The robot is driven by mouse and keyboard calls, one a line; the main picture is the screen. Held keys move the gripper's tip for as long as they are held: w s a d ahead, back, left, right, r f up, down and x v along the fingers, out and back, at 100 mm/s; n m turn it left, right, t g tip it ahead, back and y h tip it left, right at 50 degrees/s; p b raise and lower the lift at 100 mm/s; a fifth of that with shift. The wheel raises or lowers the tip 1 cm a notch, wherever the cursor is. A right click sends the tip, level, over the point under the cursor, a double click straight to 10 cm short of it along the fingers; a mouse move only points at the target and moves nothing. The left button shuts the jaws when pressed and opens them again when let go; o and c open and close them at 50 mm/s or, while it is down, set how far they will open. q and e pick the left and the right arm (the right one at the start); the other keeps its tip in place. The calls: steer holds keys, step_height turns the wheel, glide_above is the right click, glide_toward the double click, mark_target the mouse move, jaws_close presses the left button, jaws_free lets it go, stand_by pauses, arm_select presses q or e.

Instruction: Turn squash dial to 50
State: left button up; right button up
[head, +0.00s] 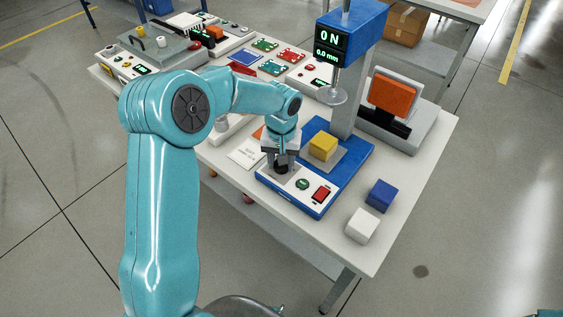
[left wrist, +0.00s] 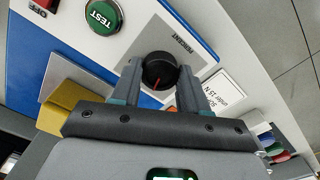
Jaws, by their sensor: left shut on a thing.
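The squash dial is a round black knob (left wrist: 159,70) with a red pointer line on a white panel marked PERCENT, in the left wrist view. In the head view the dial (head: 281,168) shows partly under my gripper, at the left of the panel on the blue press base (head: 318,208). My left gripper (left wrist: 162,80) points down at the panel with its two grey fingers on either side of the knob, shut on it. The red pointer runs toward the gripper's side of the knob; I cannot read a number at it. My right gripper is not in view.
A green TEST button (head: 303,184) and a red OFF switch (head: 321,194) sit beside the dial. A yellow block (head: 323,146) lies on the press plate. Blue (head: 381,195) and white (head: 362,226) blocks stand on the table at right. The press display (head: 328,48) reads 0 N, 0.0 mm.

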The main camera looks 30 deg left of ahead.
arm_select(q)
steer(key=m, duration=0.4)
steer(key=shift+m+b, duration=0.3)
steer(key=m, duration=0.3)
steer(key=shift+m, duration=0.4)
steer(key=m, duration=0.3)
steer(key=shift+a+m, duration=0.1)
steer(key=shift+m, duration=2)
steer(key=o, duration=1.1)
steer(key=shift+c, duration=0.2)
steer(key=shift+r, duration=0.1)
step_height(320, 180, up, 16)
